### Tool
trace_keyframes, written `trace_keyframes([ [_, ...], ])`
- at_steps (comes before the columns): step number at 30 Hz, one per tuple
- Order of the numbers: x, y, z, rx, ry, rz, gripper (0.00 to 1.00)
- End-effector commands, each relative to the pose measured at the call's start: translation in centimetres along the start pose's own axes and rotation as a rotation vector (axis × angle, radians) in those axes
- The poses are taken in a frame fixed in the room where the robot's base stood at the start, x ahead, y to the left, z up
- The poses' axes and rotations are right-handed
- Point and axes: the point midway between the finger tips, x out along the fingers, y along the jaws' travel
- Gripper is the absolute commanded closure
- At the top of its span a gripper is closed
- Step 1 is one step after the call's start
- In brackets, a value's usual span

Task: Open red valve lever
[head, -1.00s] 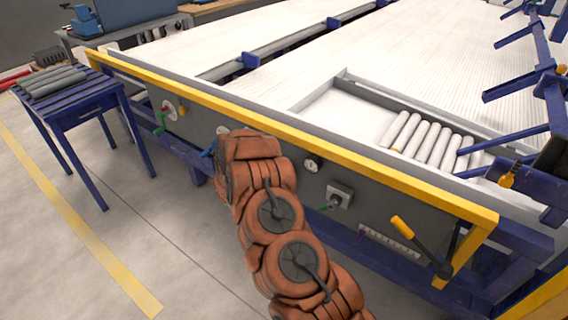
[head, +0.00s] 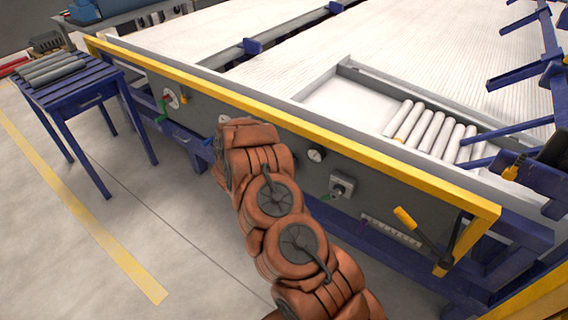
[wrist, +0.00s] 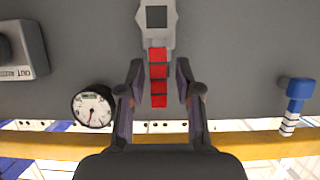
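The red valve lever (wrist: 158,78) hangs from a grey valve body (wrist: 157,18) on the panel in the wrist view. It lies between the two dark fingers of my gripper (wrist: 159,85), which is open. A gap shows on both sides of the lever, so neither finger appears to touch it. In the head view my orange-covered arm reaches to the panel, and hides the lever and my gripper.
A pressure gauge (wrist: 94,106) is left of the lever and a blue handle (wrist: 296,95) right of it in the wrist view. The yellow rail (head: 300,128) tops the grey panel. A blue table (head: 68,90) with grey pipes stands left. Several pipes (head: 432,132) lie in the tray.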

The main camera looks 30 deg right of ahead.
Motion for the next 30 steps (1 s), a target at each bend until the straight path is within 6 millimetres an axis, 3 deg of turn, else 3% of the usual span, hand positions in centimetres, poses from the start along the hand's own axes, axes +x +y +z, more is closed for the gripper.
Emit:
trace_keyframes([
  [10, -0.1, 0.0, 0.0, 0.001, -0.001, 0.0, 0.59],
  [14, -1.0, -0.1, 0.0, 0.002, -0.002, -0.001, 0.59],
  [30, -10.3, 0.0, 0.1, -0.001, -0.003, -0.001, 0.59],
])
